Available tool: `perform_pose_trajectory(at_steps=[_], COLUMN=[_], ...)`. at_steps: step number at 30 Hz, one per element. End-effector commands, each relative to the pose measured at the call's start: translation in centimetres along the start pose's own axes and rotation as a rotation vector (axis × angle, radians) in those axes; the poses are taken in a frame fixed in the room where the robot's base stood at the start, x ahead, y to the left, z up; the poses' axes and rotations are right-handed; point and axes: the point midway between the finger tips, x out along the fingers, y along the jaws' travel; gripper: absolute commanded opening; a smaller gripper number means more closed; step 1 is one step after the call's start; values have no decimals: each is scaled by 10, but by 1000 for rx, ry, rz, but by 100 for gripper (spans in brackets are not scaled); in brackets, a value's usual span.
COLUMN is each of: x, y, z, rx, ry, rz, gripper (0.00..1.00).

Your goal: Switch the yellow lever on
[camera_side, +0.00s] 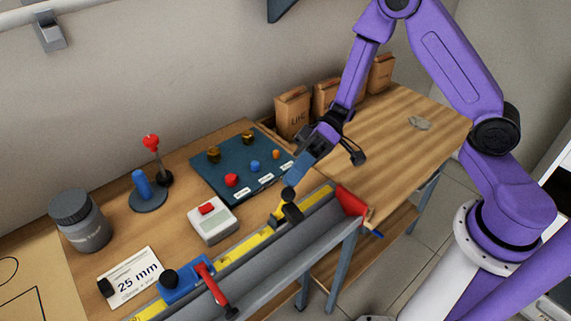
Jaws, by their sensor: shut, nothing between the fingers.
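A short yellow piece, which looks like the yellow lever (277,212), stands up at the right part of the long grey rail (285,246). Dark round parts sit right beside it, and I cannot tell whether they belong to the lever or its mount. My gripper (291,184) reaches down from the upper right, shut and empty, its tip just above these dark parts. Whether it touches them is unclear. The lever's on or off position cannot be read from this view.
A blue carriage (184,284) with a red handle sits on the rail's left part. A white box with a red button (212,221), a dark board of coloured knobs (220,179), a red-topped stick (152,143) and a grey jar (82,226) stand behind. The right tabletop is mostly clear.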

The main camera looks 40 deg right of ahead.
Motion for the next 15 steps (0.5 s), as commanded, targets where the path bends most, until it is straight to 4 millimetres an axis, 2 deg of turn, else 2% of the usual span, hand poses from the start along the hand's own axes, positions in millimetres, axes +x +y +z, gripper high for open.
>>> perform_pose_trajectory(at_steps=[2, 15], x=[3, 17], y=[-4, -12], z=[8, 51], rx=[-65, -53], ry=[-2, 0], rz=[22, 18], gripper=[0, 0])
